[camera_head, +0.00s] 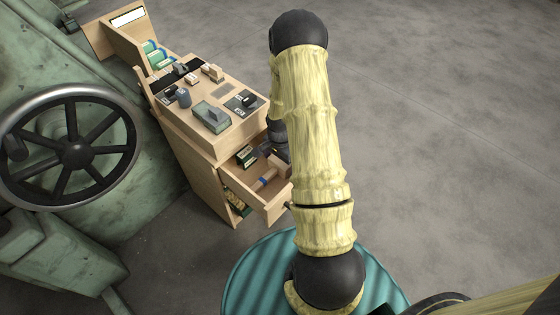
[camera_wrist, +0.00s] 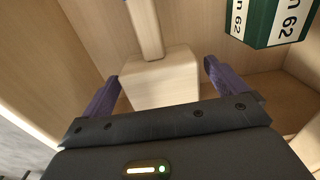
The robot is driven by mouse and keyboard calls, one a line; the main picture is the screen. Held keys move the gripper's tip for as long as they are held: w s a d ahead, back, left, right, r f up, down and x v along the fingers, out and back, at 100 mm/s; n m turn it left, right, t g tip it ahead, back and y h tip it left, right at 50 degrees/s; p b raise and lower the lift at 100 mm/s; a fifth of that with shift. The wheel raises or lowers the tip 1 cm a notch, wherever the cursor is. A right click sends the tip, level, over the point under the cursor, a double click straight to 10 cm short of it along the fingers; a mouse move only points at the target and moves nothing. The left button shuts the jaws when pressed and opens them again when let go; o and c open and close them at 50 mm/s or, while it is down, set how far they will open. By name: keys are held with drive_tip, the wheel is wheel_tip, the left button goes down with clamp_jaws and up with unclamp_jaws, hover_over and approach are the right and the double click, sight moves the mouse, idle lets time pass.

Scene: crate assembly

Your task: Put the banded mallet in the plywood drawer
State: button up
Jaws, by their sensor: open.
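The banded mallet (camera_wrist: 165,85) lies in the open plywood drawer (camera_head: 274,203). In the wrist view its pale wooden block head is between my gripper's two purple fingers, and its handle runs up and away. My gripper (camera_wrist: 161,72) is open, with a gap visible beside the head, and reaches down into the drawer. In the head view my gripper (camera_head: 272,150) is dark and partly hidden by my arm.
The plywood cabinet top (camera_head: 232,92) carries several small items. A large handwheel (camera_head: 75,150) on a green machine stands at left. Open floor lies at right.

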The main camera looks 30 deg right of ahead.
wheel_tip(320, 180, up, 12)
drive_tip(key=p, duration=0.4)
drive_tip(key=shift+r, duration=0.15)
drive_tip(key=shift+r, duration=0.1)
idle(0.3)
wheel_tip(320, 180, up, 9)
drive_tip(key=n+t, duration=0.1)
drive_tip(key=n, duration=0.5)
hover_over(267, 180)
drive_tip(key=s+a+r+n+t, duration=0.1)
drive_tip(key=s+a+r+n, duration=0.5)
drive_tip(key=s+r+n, duration=0.1)
drive_tip(key=shift+s+a+r+n+t, duration=0.3)
drive_tip(key=shift+s+n, duration=0.2)
drive_tip(key=shift+s, duration=0.35)
